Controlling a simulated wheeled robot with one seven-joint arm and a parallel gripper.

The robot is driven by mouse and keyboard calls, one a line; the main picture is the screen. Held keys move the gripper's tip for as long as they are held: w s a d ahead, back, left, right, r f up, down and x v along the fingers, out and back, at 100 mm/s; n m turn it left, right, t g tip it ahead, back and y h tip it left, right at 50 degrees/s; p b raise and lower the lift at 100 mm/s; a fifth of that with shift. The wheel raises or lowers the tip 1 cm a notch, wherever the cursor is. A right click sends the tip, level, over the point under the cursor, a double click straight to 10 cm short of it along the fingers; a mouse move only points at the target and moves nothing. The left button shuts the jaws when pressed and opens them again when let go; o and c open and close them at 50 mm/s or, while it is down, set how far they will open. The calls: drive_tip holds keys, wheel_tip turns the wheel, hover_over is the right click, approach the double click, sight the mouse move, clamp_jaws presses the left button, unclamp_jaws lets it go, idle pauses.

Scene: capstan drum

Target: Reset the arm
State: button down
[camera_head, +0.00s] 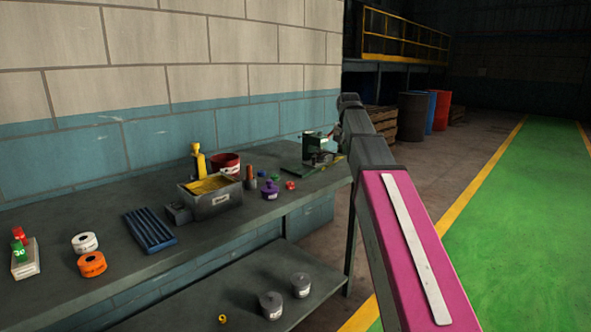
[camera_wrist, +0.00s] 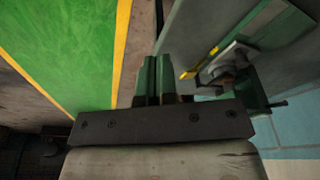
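My arm, with a pink link, reaches away from the camera in the head view, past the bench's far right end. My gripper is hard to make out there. In the wrist view the two greenish fingers of my gripper (camera_wrist: 157,82) lie side by side at the middle of a dark plate. They look shut, with nothing visible between them. A green device with a grey round part (camera_wrist: 222,66) sits on the bench, right of the fingers and apart from them. The green device (camera_head: 312,150) also shows at the bench's far end in the head view.
The dark workbench (camera_head: 225,237) along the brick wall holds a grey bin (camera_head: 213,205), a yellow bottle (camera_head: 198,162), a blue ribbed block (camera_head: 149,230), and tape rolls (camera_head: 92,264). Several barrels (camera_head: 412,116) stand behind. The green floor lane (camera_head: 525,215) on the right is clear.

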drive_tip(key=s+f+n+g, duration=0.1)
drive_tip(key=s+f, duration=0.4)
drive_tip(key=f, duration=0.7)
drive_tip(key=s+f, duration=0.4)
drive_tip(key=f, duration=0.8)
drive_tip(key=s+f+n+g, duration=0.1)
drive_tip(key=s+f+n, duration=0.1)
drive_tip(key=s+f, duration=1.5)
wheel_tip(320, 180, down, 3)
drive_tip(key=shift+r+y, duration=0.15)
drive_tip(key=shift+y, duration=0.15)
